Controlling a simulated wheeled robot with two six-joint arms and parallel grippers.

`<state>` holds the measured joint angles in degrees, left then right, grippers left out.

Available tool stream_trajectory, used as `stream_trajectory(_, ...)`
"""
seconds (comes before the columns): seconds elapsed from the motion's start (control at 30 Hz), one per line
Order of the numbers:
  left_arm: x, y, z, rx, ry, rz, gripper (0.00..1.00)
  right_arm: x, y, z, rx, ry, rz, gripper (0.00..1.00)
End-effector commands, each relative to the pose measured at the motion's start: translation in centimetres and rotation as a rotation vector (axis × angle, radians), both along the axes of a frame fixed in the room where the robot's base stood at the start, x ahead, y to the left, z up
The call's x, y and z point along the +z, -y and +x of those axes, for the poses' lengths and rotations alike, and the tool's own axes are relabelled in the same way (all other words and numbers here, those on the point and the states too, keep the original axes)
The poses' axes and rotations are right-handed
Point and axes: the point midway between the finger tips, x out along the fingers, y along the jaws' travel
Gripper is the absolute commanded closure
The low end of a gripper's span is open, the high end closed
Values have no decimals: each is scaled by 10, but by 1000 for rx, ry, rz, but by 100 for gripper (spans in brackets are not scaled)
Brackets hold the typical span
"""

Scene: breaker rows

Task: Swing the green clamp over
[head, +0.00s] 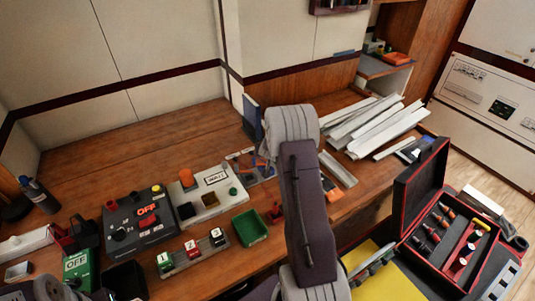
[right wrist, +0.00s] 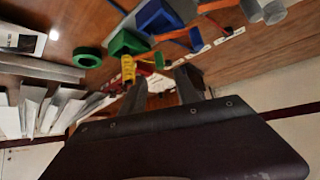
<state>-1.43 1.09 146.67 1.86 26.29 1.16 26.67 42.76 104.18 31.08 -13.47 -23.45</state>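In the right wrist view, a green block-shaped part (right wrist: 125,43), which looks like the green clamp, stands in a row beside a blue block (right wrist: 160,16). A yellow ribbed piece (right wrist: 128,68) and red parts lie just below it in the picture. My right gripper (right wrist: 161,88) has its two dark fingers apart, close to these parts; I see nothing held. In the head view my right arm hides this gripper and most of the row; only part of a grey board (head: 262,168) with blue and orange bits shows.
Long pale strips (head: 375,122) lie on the bench to the right. Control boxes, a green tray (head: 249,227) and a switch strip (head: 192,250) are at the front left. An open black case (head: 455,235) stands at the right. The bench's back left is bare.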

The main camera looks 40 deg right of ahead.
Motion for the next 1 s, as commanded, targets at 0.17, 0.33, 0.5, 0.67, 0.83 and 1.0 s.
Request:
stream_trajectory(0.17,-2,0,0,0,0,0,63,-29,16,20,-1,-2,2,63)
stream_trajectory(0.33,3,0,0,0,0,0,63,-48,28,38,1,-2,1,63)
stream_trajectory(0.5,4,0,0,0,0,0,63,-58,33,46,1,-2,1,63)
stream_trajectory(0.67,4,0,0,0,0,0,63,-58,34,47,1,0,1,63)
stream_trajectory(0.83,4,0,0,0,0,0,63,-58,34,46,1,-1,1,88)
stream_trajectory(1.0,4,0,0,0,0,0,63,-58,33,46,1,-1,1,100)
